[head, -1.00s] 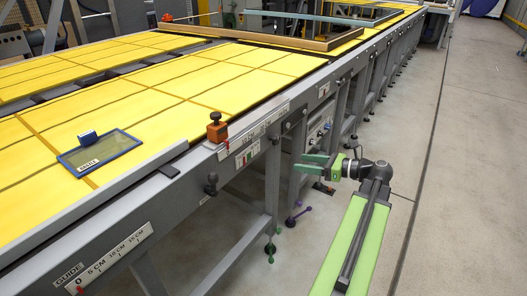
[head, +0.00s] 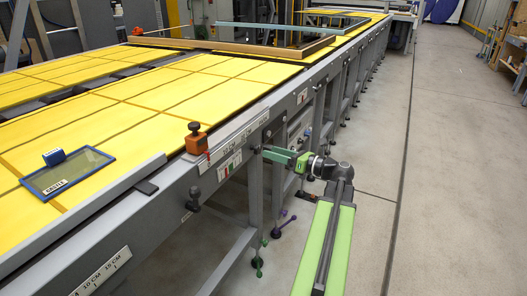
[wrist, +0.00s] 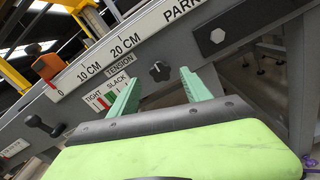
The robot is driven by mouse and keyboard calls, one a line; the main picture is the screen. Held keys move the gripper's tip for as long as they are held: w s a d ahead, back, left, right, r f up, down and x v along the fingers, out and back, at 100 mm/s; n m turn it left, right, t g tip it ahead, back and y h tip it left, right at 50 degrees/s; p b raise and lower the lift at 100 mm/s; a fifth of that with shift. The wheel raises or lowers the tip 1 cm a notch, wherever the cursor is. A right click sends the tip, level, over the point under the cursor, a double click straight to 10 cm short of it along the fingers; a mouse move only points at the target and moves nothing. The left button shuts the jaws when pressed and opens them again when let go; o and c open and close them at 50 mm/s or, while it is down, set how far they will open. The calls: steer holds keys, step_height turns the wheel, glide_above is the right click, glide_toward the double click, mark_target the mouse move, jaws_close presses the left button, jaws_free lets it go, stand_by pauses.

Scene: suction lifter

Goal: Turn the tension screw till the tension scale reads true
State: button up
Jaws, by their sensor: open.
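The tension screw is a small dark knob (wrist: 159,71) on the grey side rail, under the "20 CM" mark. It also shows small in the head view (head: 267,134). The tension scale (wrist: 108,98) is a white plate left of the knob, marked TIGHT and SLACK, with coloured bands; it also shows in the head view (head: 229,165). Its pointer reading is too small to tell. My gripper (wrist: 160,78) is open and empty. In the wrist view, the knob appears between its two green fingertips, seemingly a little beyond them. In the head view my gripper (head: 274,155) is beside the rail.
An orange block (head: 196,139) with a red pointer sits on the rail's ruler. A black knob (head: 194,199) sticks out lower left. A blue-framed pane (head: 68,172) lies on the yellow table. Table legs stand below; the concrete floor at right is clear.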

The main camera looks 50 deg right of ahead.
mark_target(260, 149)
steer(key=x, duration=0.4)
steer(key=shift+w, duration=0.15)
steer(key=c, duration=1.2)
steer(key=shift+a, duration=0.3)
jaws_close()
steer(key=shift+d, duration=0.2)
